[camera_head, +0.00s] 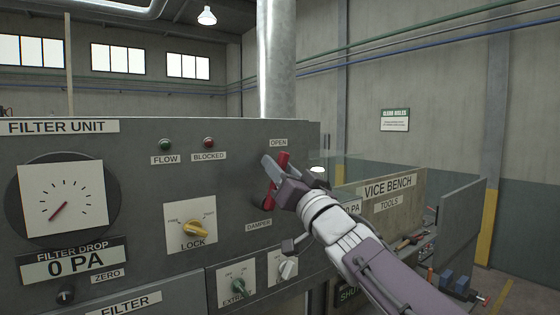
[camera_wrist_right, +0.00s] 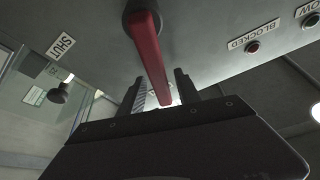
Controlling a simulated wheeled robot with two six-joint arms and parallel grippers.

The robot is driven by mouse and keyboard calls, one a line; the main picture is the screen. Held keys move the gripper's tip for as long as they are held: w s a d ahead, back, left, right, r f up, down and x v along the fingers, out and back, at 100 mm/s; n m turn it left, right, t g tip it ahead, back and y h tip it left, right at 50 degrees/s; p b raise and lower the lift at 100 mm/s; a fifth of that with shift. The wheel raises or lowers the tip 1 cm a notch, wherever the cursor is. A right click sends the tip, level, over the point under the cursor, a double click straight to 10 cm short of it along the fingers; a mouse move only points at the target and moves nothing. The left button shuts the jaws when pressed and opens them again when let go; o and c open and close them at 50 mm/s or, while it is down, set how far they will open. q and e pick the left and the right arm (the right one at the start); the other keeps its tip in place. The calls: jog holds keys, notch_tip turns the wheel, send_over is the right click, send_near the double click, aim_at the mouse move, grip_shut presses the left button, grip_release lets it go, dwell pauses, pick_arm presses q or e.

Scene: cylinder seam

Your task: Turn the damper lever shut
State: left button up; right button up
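The red damper lever (camera_head: 283,160) is on the grey filter panel, below the OPEN label (camera_head: 279,142) and above the DAMPER label (camera_head: 258,225). My right gripper (camera_head: 275,175) is at the lever and partly covers it. In the right wrist view the lever (camera_wrist_right: 150,55) runs from its dark hub (camera_wrist_right: 140,14) down between the two fingers of my right gripper (camera_wrist_right: 160,88). The fingers stand apart, with a gap visible beside the lever. The SHUT label (camera_wrist_right: 63,47) is left of the hub in that view. My left gripper is in neither view.
A metal duct (camera_head: 277,60) rises behind the panel. A vice bench (camera_head: 380,187) with tools stands at the right.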

jog(key=shift+s+a+r, duration=0.1)
jog(key=shift+s+a, duration=0.1)
jog(key=shift+s, duration=0.05)
jog(key=shift+w+d, duration=0.1)
jog(key=shift+d, duration=0.1)
grip_shut()
dwell(1.0)
